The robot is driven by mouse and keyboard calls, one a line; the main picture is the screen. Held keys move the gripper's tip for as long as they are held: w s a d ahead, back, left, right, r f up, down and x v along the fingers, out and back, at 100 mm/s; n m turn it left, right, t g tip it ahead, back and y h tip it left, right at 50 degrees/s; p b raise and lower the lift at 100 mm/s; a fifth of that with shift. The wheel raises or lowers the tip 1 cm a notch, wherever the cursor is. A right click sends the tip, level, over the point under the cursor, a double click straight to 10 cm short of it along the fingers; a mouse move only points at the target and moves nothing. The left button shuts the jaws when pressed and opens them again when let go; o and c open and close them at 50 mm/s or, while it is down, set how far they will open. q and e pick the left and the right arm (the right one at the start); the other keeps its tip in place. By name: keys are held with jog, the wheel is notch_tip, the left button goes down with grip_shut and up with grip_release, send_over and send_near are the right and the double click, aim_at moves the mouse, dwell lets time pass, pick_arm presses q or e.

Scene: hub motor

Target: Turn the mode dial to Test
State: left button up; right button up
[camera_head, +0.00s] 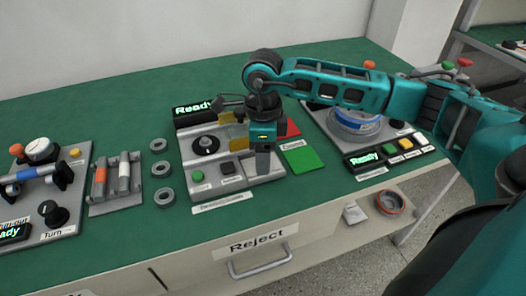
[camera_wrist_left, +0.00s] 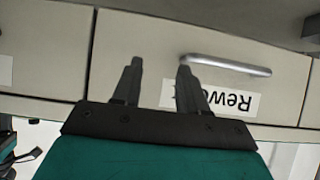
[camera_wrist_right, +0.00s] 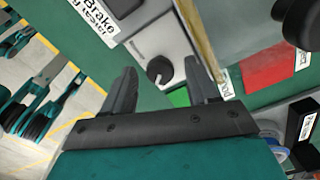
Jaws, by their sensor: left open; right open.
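A small dark knob (camera_wrist_right: 160,70) with a pale pointer mark, which looks like the mode dial, is on the grey panel in the right wrist view. It shows between the fingers of my right gripper (camera_wrist_right: 160,78), which is open and empty. I cannot tell the gap between fingers and knob, and its label is not readable. In the head view my right gripper (camera_head: 263,165) points down over the front right of the middle panel (camera_head: 240,187) and hides that spot. My left gripper (camera_wrist_left: 160,70) is open and empty in front of a drawer; it is outside the head view.
The middle panel bears a black disc (camera_head: 206,145), a green button (camera_head: 197,176) and a lit Ready display (camera_head: 193,108). Green (camera_head: 302,160) and red pads lie to its right. Grey rings (camera_head: 163,168) lie to its left. A Reject drawer (camera_head: 255,245) is below.

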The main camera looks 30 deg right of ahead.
notch_tip(320, 180, up, 13)
jog(key=shift+p, duration=0.45)
jog(key=shift+f, duration=0.1)
